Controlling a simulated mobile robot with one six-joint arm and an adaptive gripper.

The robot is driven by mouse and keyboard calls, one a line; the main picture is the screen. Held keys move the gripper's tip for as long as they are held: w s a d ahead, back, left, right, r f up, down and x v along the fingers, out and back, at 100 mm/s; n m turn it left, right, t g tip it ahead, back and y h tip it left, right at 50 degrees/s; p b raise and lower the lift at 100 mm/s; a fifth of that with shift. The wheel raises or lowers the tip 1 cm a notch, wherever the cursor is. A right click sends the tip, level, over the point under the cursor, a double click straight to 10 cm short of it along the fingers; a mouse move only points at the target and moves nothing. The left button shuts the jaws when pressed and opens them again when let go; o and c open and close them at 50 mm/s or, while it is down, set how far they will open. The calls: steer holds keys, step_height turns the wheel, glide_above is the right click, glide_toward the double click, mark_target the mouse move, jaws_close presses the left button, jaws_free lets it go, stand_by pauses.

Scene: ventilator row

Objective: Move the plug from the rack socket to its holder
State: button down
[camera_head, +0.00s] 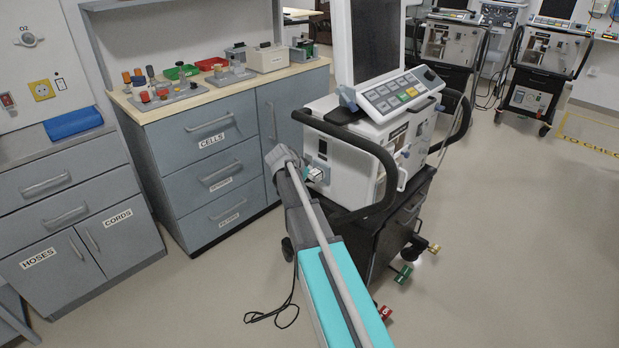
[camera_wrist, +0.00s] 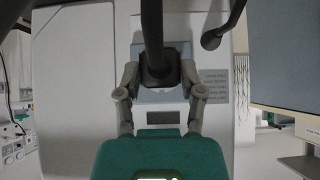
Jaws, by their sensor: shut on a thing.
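In the wrist view my gripper (camera_wrist: 160,76) has its two grey fingers closed from both sides on a dark plug (camera_wrist: 156,66). A thick black cable (camera_wrist: 152,22) runs up from the plug. The plug is in front of a grey-blue plate (camera_wrist: 160,96) on a pale panel; whether it is seated in a socket there or apart from it cannot be told. In the head view my arm reaches the left side of the nearest ventilator (camera_head: 345,150); the plug and fingertips are not clear there. I cannot make out the holder for certain.
The ventilator's black handle (camera_head: 380,165) curves close beside my arm. Grey cabinets (camera_head: 215,150) with a wooden top stand to the left. A black cable (camera_head: 275,316) lies on the floor. More ventilators (camera_head: 545,52) stand at the back right. The floor at right is clear.

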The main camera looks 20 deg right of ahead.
steer(key=shift+c, duration=0.7)
jaws_free()
steer(key=shift+a, duration=0.1)
